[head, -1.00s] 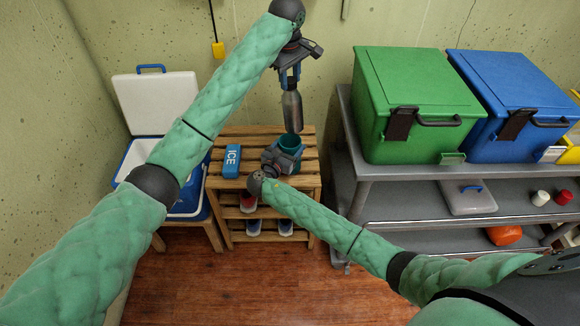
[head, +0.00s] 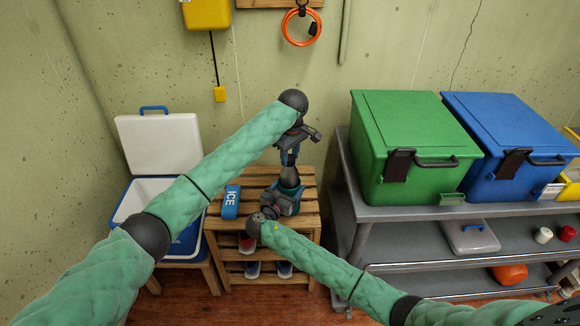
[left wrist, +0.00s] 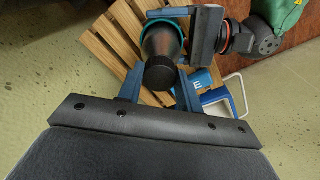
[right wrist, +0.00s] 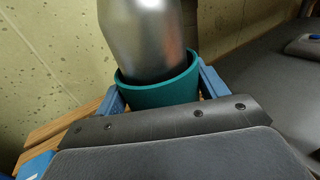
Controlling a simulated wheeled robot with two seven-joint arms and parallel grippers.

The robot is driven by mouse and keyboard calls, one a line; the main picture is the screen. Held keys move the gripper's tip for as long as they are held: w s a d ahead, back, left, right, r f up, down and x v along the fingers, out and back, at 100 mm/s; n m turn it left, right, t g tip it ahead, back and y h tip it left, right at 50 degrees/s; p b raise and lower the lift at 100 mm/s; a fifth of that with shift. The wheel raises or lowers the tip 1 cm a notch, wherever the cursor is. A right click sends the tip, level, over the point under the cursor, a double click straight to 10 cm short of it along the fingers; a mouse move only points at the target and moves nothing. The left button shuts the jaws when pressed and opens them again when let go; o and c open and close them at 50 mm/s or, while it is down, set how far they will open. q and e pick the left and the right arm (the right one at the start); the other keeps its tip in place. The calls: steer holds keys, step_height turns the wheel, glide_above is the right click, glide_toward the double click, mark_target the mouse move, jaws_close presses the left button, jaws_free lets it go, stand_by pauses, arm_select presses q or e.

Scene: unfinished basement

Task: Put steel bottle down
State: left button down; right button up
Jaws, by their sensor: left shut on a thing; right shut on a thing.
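The steel bottle (head: 289,173) is upright, its lower part inside a teal sleeve (head: 293,190) above the wooden slatted rack (head: 265,181). My left gripper (head: 289,160) is shut on the bottle's upper end from above. The left wrist view shows the bottle's dark cap (left wrist: 160,75) between the fingers. My right gripper (right wrist: 162,92) is shut on the teal sleeve, one finger on each side. In the right wrist view the steel body (right wrist: 148,35) stands within the sleeve's rim. The bottle's base is hidden, and I cannot tell whether it touches the bottom.
A blue ICE pack (head: 231,202) lies on the rack, left of the sleeve. An open cooler (head: 160,140) stands to the left. A grey metal shelf unit (head: 400,212) with green (head: 410,140) and blue (head: 510,140) bins is to the right. Shoes sit on the rack's lower shelves.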

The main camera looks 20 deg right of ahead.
mark_target(290, 166)
arm_select(q)
steer(key=shift+f, duration=2.25)
steer(key=c, duration=0.9)
jaws_free()
steer(key=shift+f, duration=0.15)
steer(key=shift+c, duration=0.2)
steer(key=r, duration=0.8)
steer(key=s+r, duration=0.1)
steer(key=r, duration=0.3)
steer(key=shift+d+r, duration=0.1)
steer(key=shift+d, duration=0.05)
arm_select(e)
steer(key=o, duration=1.1)
steer(key=shift+c, duration=0.2)
